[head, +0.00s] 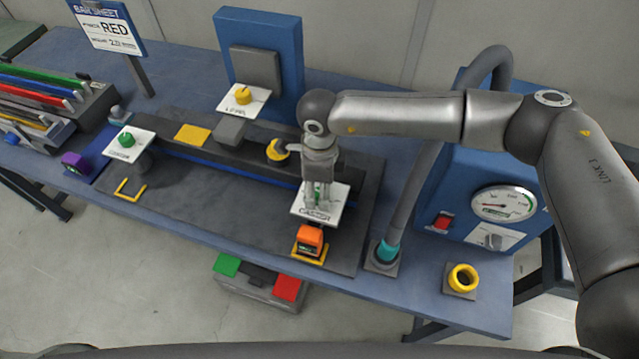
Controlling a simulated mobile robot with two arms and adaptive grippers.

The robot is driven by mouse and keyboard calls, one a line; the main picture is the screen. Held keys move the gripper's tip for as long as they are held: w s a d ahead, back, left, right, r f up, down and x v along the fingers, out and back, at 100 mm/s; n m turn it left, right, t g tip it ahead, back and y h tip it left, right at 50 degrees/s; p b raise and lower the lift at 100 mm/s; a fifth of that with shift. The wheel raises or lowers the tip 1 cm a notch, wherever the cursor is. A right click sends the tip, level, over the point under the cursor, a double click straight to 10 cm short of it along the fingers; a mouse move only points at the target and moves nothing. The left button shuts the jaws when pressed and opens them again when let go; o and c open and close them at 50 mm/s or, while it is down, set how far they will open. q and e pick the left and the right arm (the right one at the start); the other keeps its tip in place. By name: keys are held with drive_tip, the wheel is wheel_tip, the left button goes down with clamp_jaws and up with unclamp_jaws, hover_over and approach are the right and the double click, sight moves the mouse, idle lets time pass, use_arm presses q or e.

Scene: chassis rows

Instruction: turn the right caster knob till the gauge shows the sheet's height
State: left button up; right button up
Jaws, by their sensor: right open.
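The bar sheet (108,28) stands on a post at the back left; it reads "RED", and the small height line below is too small to read surely. My right gripper (318,203) points down over the right white caster plate (336,210), jaws open. The right caster knob is hidden behind the fingers, so I cannot tell whether they touch it. An orange gauge box (309,237) sits just in front of that plate; its reading is not legible. The left caster's green knob (126,140) stands on its own white plate. My left gripper is not in view.
A yellow knob (243,96) sits on a plate before the blue upright (262,45). A blue machine (455,190) with a round dial (504,204) and a grey hose stand right. Coloured bars (40,88) fill a left rack.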

drive_tip(key=shift+s+f, duration=0.1)
drive_tip(key=shift+f, duration=0.1)
drive_tip(key=c, duration=1)
drive_tip(key=shift+f+m+b, duration=0.15)
drive_tip(key=shift+m+b, duration=0.25)
drive_tip(key=shift+b, duration=0.35)
drive_tip(key=m+b, duration=0.6)
drive_tip(key=b, duration=0.1)
drive_tip(key=shift+b, duration=0.3)
drive_tip(key=shift+m+b, duration=1.05)
drive_tip(key=shift+m, duration=0.05)
drive_tip(key=shift+r, duration=0.2)
drive_tip(key=o, duration=1)
